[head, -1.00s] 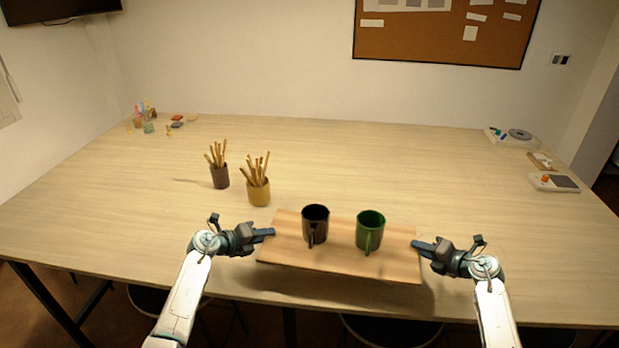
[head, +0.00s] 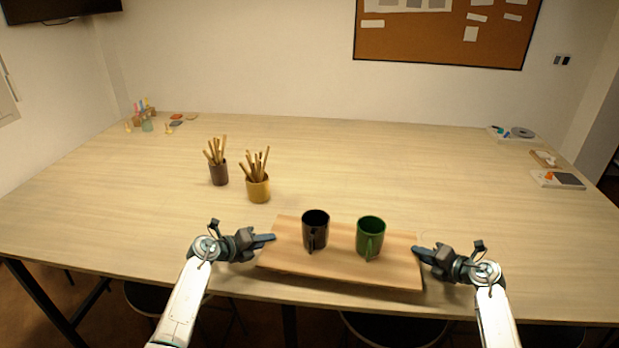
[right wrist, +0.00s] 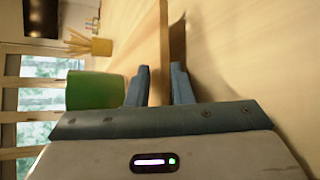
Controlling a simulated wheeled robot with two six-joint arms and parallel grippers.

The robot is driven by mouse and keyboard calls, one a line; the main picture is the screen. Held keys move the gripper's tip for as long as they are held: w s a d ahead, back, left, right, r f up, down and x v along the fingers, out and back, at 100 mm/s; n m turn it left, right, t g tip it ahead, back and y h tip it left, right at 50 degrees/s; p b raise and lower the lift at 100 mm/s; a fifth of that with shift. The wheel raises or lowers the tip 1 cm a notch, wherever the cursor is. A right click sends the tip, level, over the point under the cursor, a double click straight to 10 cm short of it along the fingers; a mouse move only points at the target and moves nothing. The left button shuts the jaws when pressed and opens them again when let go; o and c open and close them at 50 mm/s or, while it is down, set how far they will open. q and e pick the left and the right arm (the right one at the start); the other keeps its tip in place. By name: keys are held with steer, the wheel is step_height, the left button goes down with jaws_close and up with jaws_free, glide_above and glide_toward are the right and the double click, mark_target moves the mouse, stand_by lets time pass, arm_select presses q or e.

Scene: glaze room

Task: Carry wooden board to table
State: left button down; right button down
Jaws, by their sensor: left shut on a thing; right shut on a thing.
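The wooden board (head: 340,265) is held level between my two grippers, at the near edge of the table (head: 400,165). A black mug (head: 315,232) and a green mug (head: 370,238) stand upright on it. My left gripper (head: 268,239) is shut on the board's left end. My right gripper (head: 420,250) is shut on its right end. In the right wrist view the fingers (right wrist: 160,88) pinch the board's edge (right wrist: 160,45), and the green mug (right wrist: 93,91) is beside them. Whether the board touches the tabletop is hard to tell.
A dark pot (head: 219,174) and a yellow pot (head: 258,189) of wooden sticks stand behind the board to the left. Small items (head: 147,120) sit at the far left corner, and trays (head: 557,180) along the right edge. The table's middle is clear.

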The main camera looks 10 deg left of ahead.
arm_select(q)
steer(key=shift+d+f, duration=0.25)
arm_select(e)
steer(key=shift+a+f, duration=0.25)
arm_select(q)
steer(key=c, duration=1.3)
jaws_free()
arm_select(e)
steer(key=c, duration=1.3)
jaws_free()
arm_select(q)
steer(key=shift+o, duration=0.2)
steer(key=shift+s+a+r, duration=0.1)
steer(key=shift+s, duration=0.05)
arm_select(e)
steer(key=shift+s+d+r, duration=0.1)
steer(key=shift+s+d, duration=0.05)
steer(key=shift+d, duration=0.05)
